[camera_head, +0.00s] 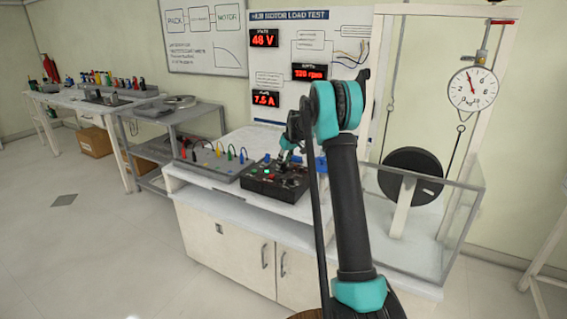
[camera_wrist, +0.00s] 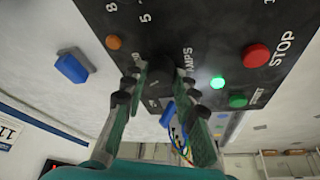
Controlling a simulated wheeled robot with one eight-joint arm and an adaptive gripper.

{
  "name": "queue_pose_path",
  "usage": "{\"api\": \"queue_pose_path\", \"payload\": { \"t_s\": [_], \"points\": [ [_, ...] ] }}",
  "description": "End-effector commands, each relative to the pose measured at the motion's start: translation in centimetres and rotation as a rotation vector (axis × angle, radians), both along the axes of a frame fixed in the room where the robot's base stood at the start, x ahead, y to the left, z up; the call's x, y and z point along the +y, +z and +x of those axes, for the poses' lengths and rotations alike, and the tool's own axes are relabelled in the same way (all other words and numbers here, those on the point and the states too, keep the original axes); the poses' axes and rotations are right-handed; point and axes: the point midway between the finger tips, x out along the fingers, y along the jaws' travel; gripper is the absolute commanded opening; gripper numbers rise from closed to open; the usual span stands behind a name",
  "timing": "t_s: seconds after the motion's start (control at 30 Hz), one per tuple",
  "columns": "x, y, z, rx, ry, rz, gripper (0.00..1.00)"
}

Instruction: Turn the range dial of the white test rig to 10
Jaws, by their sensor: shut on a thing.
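The white test rig (camera_head: 334,100) stands at the center, with the black control box (camera_head: 255,189) on its bench top. In the wrist view the black panel (camera_wrist: 210,28) fills the top, with printed numbers 5 and 8 and the word STOP. My gripper (camera_head: 285,158) is at the box. In the wrist view my gripper (camera_wrist: 159,84) has its two green-lined fingers on either side of a dark dial (camera_wrist: 158,88) and is shut on it. The fingers partly cover the dial and the lettering, so I cannot read its setting.
A red stop button (camera_wrist: 256,55), a lit green lamp (camera_wrist: 217,82) and a green button (camera_wrist: 238,101) sit right of the dial. Blue blocks (camera_wrist: 71,68) lie nearby. A clear-walled guard (camera_head: 462,215) surrounds the black wheel (camera_head: 412,174) at right.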

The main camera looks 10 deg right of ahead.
Motion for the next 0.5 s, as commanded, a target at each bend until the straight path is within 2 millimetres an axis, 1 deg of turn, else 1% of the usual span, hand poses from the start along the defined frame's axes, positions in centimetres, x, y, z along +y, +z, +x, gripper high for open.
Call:
{"api": "queue_pose_path", "payload": {
  "t_s": [0.2,0.5],
  "points": [
    [-0.05,0.01,0.01,0.001,0.060,0.000,0.00],
    [-0.04,0.00,0.02,0.000,0.078,0.000,0.00]
  ]
}}
